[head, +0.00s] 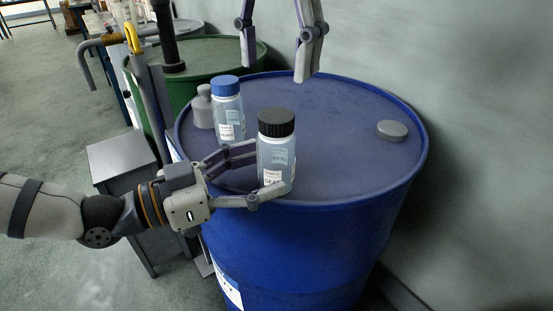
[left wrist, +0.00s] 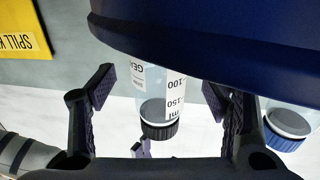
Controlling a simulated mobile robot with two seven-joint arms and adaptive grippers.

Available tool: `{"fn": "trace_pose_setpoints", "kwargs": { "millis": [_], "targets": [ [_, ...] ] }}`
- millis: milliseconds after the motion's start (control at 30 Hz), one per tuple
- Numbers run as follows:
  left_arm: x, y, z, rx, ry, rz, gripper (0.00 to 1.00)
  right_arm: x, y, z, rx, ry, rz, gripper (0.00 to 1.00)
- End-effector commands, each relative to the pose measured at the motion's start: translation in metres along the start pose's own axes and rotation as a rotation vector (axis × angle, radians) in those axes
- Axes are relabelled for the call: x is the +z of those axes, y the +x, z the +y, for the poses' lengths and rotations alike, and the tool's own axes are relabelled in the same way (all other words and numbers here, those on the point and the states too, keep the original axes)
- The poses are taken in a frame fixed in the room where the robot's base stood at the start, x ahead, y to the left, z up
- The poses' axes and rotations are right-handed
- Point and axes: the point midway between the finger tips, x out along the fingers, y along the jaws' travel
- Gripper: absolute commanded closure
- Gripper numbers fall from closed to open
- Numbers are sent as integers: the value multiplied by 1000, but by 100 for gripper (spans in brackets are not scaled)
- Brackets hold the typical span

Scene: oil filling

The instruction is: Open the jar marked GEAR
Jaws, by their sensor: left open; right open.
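A clear jar with a black lid (head: 276,124) stands upright near the front edge of the blue drum (head: 345,165). Its label appears to read GEAR; the left wrist view shows this jar upside down (left wrist: 160,106), lid on. My left gripper (head: 266,168) is open, with its fingers on either side of the jar's body, below the lid. In the left wrist view the fingers (left wrist: 160,94) look apart from the jar. My right gripper (head: 276,65) is open and empty, above the back of the drum top.
A blue-lidded jar (head: 228,112) stands behind left of the black-lidded one, beside a small grey vessel (head: 202,110). A grey disc (head: 392,130) lies at the right of the drum top. A green drum (head: 215,55) stands behind; a wall runs along the right.

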Motion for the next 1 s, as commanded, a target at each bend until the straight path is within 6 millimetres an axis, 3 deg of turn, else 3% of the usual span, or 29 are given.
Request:
{"fn": "trace_pose_setpoints", "kwargs": {
  "millis": [200,533,833,1000],
  "targets": [
    [0,33,0,1,1,-1,30,0,0,0,1,0,0,43],
    [0,38,0,-1,0,0,30,0,0,0,1,1,0,43],
    [0,38,0,-1,0,0,98,0,0,0,1,1,0,43],
    [0,38,0,-1,0,0,100,0,0,0,1,1,0,43]
  ]
}}
